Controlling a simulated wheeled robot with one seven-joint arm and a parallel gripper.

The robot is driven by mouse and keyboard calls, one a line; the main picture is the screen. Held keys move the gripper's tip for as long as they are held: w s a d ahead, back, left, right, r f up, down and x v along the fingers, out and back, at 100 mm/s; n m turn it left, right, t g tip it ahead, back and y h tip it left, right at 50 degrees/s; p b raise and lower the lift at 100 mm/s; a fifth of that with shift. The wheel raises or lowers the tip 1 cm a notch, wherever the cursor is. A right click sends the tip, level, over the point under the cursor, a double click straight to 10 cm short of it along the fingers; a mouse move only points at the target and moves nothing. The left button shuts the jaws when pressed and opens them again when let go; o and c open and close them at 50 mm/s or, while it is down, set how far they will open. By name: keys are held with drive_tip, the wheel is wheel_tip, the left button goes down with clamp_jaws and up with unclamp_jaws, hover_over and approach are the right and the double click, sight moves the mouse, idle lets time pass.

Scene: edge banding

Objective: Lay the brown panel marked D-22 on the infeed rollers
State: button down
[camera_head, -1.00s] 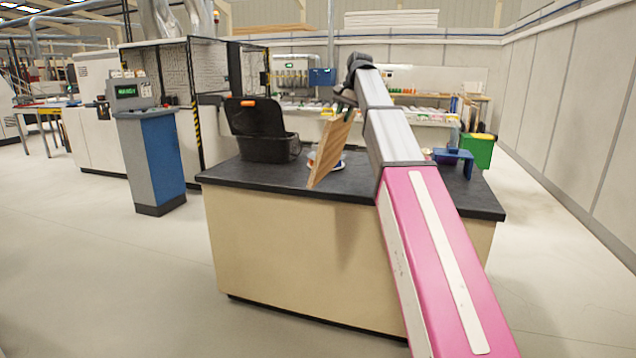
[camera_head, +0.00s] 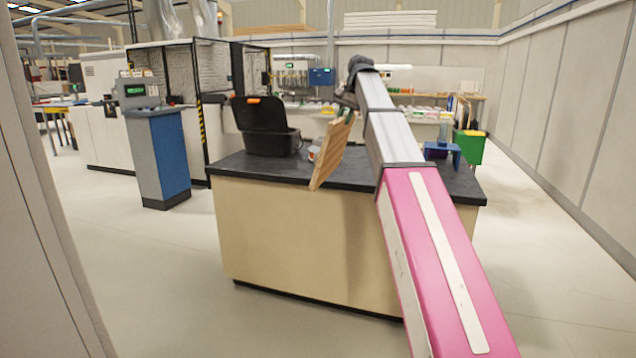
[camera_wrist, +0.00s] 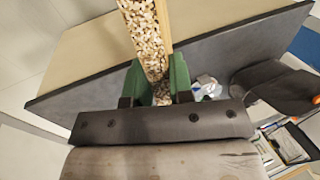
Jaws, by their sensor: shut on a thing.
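My gripper (camera_wrist: 158,92) is shut on the edge of a brown wood panel (camera_head: 332,152). In the head view the panel hangs tilted from my gripper at the front edge of the dark-topped bench. In the wrist view the panel (camera_wrist: 147,35) shows edge-on between the green fingers, with a speckled chipboard edge. No D-22 mark can be read on it. I cannot make out the infeed rollers in either view.
The bench (camera_head: 290,230) carries an open black toolbox (camera_head: 268,130) and a blue object (camera_head: 443,151). A blue-grey control pedestal (camera_head: 158,155) stands at left. A grey upright surface (camera_head: 40,230) fills the near left edge. Floor is clear in front and at right.

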drive_tip(key=s+d+f+n, duration=0.1)
drive_tip(key=s+d+f, duration=0.2)
drive_tip(key=s+f, duration=0.3)
drive_tip(key=s+d+f+n, duration=0.1)
drive_tip(key=s+d+f, duration=0.2)
drive_tip(key=s+f, duration=0.4)
drive_tip(key=s+d+f+n+g, duration=0.1)
drive_tip(key=s+d+f, duration=0.3)
drive_tip(key=f, duration=1.6)
drive_tip(key=s, duration=0.2)
drive_tip(key=shift+s+n, duration=0.35)
drive_tip(key=shift+n, duration=0.05)
